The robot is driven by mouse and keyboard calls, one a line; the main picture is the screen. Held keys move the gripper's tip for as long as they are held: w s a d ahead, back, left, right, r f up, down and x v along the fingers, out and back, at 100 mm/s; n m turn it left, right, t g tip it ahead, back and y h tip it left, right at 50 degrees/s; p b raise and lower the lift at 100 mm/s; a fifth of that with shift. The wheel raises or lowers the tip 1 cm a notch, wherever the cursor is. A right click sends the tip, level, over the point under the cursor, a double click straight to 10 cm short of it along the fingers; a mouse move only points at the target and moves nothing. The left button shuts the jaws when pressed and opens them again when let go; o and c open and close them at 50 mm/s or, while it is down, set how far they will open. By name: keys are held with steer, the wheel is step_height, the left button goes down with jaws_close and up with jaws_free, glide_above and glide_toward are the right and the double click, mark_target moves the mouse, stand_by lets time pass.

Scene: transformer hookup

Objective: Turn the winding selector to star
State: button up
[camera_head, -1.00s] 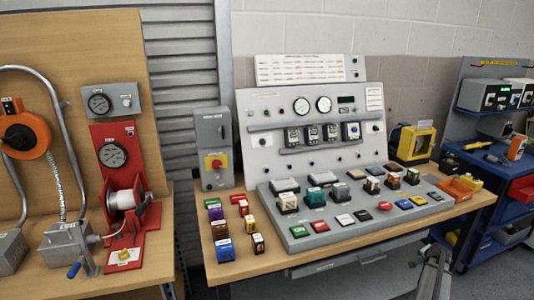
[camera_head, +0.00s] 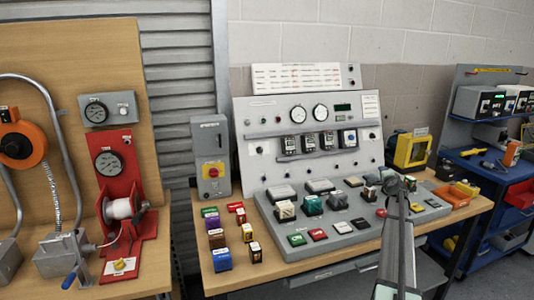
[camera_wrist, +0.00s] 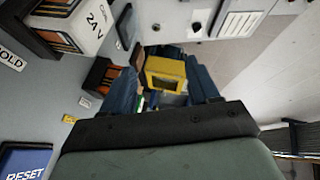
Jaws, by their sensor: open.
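No readable label picks out the winding selector. A small yellow rotary switch (camera_head: 120,264) sits on the red stand's base in the head view, and a red-and-yellow rotary switch (camera_head: 213,169) sits on a grey box; I cannot tell if either is the selector. My gripper (camera_head: 396,184) is over the right part of the sloped grey console in the head view, far from both switches. In the wrist view my gripper (camera_wrist: 166,70) shows two dark fingers apart, with nothing visibly held between them.
The sloped console (camera_head: 280,250) carries several blocks and buttons; a blue RESET button (camera_wrist: 25,160) is close in the wrist view. Several loose coloured blocks (camera_head: 222,259) lie left of it. A yellow-framed box (camera_head: 411,150) stands behind right. A blue cart (camera_head: 480,185) is further right.

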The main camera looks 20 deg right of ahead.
steer(key=w+a+r+m+t+y, duration=0.1)
steer(key=w+a+y, duration=0.2)
steer(key=w+a, duration=0.6)
steer(key=w+a+r+m+t+y, duration=0.1)
steer(key=w+a+y, duration=0.3)
steer(key=a, duration=0.8)
steer(key=y, duration=0.7)
glide_toward(261, 151)
steer(key=shift+t, duration=0.4)
steer(key=x, duration=0.8)
steer(key=shift+w+f, duration=0.4)
steer(key=shift+c, duration=0.3)
steer(key=c, duration=1)
